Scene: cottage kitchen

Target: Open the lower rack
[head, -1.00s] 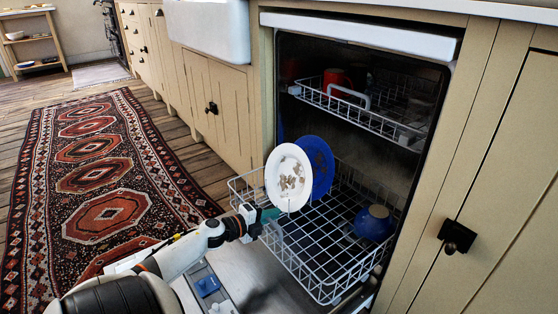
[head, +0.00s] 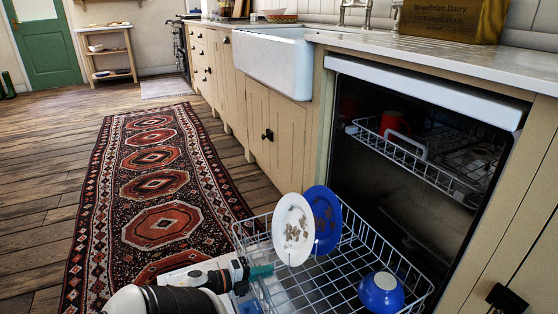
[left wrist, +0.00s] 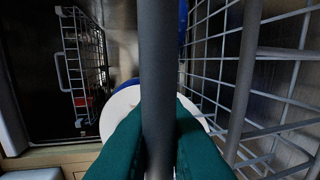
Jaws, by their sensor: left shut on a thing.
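The lower rack (head: 310,281) is a white wire basket standing well out in front of the dishwasher (head: 425,140). It holds a stained white plate (head: 293,229), a blue plate (head: 322,220) and a blue bowl (head: 381,292). My left gripper (head: 262,271) is at the rack's near left side. In the left wrist view its green fingers (left wrist: 158,125) are shut on a grey bar of the rack, with the white plate (left wrist: 122,107) partly hidden behind. My right gripper is in neither view.
The upper rack (head: 415,160) sits inside the dishwasher with a red mug (head: 394,123). A patterned rug (head: 152,190) lies on the wooden floor to the left. Cupboards and a white sink (head: 275,62) line the wall beyond.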

